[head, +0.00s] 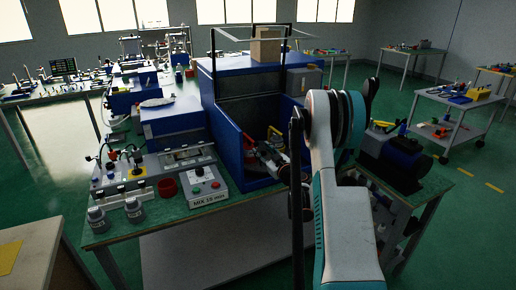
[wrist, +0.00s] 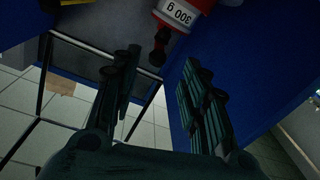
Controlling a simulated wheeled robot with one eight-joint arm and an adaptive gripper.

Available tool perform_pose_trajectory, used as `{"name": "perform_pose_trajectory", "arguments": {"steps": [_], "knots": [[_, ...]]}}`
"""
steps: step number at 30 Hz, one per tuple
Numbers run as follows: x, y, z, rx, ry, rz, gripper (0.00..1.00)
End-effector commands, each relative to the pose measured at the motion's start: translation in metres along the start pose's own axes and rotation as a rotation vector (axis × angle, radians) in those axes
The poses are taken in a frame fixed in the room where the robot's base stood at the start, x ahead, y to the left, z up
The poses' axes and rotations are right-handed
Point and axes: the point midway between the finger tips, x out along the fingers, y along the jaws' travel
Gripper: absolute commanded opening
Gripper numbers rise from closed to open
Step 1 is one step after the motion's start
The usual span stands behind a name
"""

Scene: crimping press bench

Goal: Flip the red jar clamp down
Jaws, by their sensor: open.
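I cannot tell for sure which piece is the red jar clamp. My gripper (wrist: 160,82) is open and empty, its two dark fingers spread, with the knob just beyond and between the tips. It appears apart from the knob. In the head view my arm hides the gripper, and partly covers the metal fixture (head: 268,155) inside the blue enclosure (head: 226,148).
Blue walls (wrist: 262,62) stand close to my fingers in the wrist view. A dark blue motor-like unit (head: 402,158) stands at right.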

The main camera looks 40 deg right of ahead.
Motion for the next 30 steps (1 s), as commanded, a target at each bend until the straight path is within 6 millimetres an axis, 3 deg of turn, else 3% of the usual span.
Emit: {"name": "perform_pose_trajectory", "arguments": {"steps": [3, 9, 30], "knots": [[-0.021, 0.000, 0.000, 0.000, 0.000, 0.001, 0.41], [-0.042, -0.001, 0.000, 0.000, 0.000, -0.001, 0.41], [-0.044, 0.000, -0.004, 0.001, 0.005, 0.004, 0.41]]}}
